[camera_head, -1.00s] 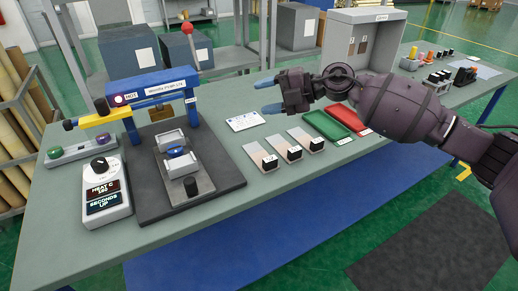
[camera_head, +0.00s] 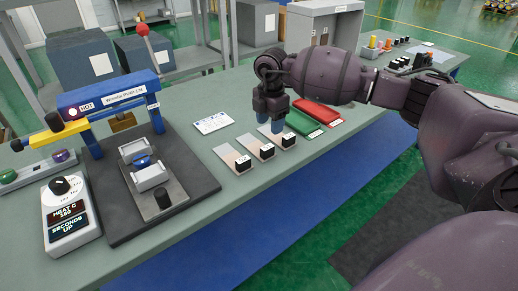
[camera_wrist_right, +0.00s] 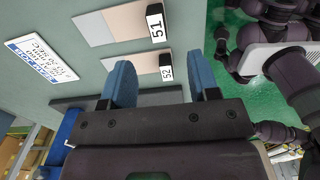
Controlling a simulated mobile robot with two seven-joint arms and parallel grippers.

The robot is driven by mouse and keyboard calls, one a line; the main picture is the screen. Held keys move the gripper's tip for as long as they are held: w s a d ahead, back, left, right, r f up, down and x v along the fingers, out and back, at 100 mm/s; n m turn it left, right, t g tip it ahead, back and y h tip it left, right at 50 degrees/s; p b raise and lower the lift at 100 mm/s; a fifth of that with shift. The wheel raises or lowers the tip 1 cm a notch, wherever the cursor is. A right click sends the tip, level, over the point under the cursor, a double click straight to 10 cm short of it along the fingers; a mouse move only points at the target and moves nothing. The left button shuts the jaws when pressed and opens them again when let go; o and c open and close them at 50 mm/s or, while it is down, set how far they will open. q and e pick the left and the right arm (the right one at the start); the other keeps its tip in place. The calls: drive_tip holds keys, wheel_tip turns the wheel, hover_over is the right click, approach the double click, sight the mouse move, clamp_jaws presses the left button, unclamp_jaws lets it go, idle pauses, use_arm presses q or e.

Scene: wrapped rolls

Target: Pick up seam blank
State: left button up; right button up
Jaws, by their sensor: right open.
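Three flat pale plates with black blocks at their front ends, which look like the seam blanks, lie in a row on the bench: the left one (camera_head: 229,153), the middle one (camera_head: 251,143) and the right one (camera_head: 287,141). The right wrist view shows two of them, with tags reading 51 (camera_wrist_right: 113,24) and 52 (camera_wrist_right: 125,69). My right gripper (camera_head: 270,126) points down over the right end of the row, its blue fingers apart. In the right wrist view its fingertips (camera_wrist_right: 163,84) show nothing clearly held between them. My left gripper is out of view.
A green tray (camera_head: 304,124) and a red tray (camera_head: 321,113) lie right of the row. A white card (camera_head: 213,123) lies behind it. The blue-framed heat press (camera_head: 105,105) and its control box (camera_head: 70,213) stand at left.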

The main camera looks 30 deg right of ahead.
sight(267, 147)
wheel_tip(267, 147, down, 4)
drive_tip(key=shift+f+b, duration=0.3)
drive_tip(key=shift+f, duration=0.45)
drive_tip(key=f, duration=0.4)
drive_tip(key=shift+w+a+f+b, duration=0.15)
drive_tip(key=shift+w+f+b, duration=0.1)
drive_tip(key=shift+b, duration=0.1)
